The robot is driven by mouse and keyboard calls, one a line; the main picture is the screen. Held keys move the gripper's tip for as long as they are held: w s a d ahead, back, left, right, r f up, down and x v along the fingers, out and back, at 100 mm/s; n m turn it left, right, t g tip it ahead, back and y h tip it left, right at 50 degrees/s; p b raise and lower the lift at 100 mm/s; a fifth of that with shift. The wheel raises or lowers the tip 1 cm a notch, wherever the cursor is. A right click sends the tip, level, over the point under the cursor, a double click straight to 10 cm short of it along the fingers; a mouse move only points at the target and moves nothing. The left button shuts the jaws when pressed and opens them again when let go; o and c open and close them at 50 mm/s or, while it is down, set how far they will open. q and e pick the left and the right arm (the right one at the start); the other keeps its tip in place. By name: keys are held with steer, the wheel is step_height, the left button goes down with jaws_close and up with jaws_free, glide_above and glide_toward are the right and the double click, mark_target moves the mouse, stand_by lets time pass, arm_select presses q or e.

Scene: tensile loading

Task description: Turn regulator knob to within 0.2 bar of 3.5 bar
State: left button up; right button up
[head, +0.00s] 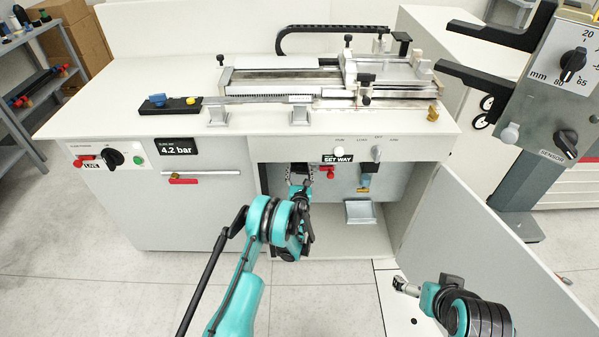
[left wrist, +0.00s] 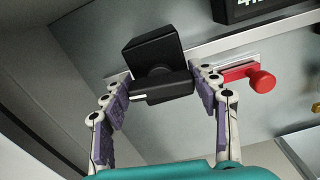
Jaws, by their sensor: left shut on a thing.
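The black regulator knob (left wrist: 162,88), with a white mark on it, is between the fingers of my left gripper (left wrist: 162,88) in the left wrist view. A black block (left wrist: 150,48) sits directly behind it. In the head view my left gripper (head: 300,176) reaches into the open cabinet bay under the bench and mostly hides the knob. The pressure display (head: 178,149) on the bench front reads 4.2 bar. My right gripper (head: 400,284) is low at the right, away from the bench; its jaw opening is too small to judge.
A red knob (left wrist: 263,81) is just right of my left gripper. A grey tray (head: 360,211) and an open cabinet door (head: 470,240) are to the right. A dark panel (left wrist: 262,8) is cut off above. The floor at the left is clear.

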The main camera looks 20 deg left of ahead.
arm_select(q)
steer(key=n, duration=0.6)
steer(key=shift+a, duration=0.15)
stand_by(0.4)
steer(key=o, duration=1.2)
steer(key=shift+c, duration=0.2)
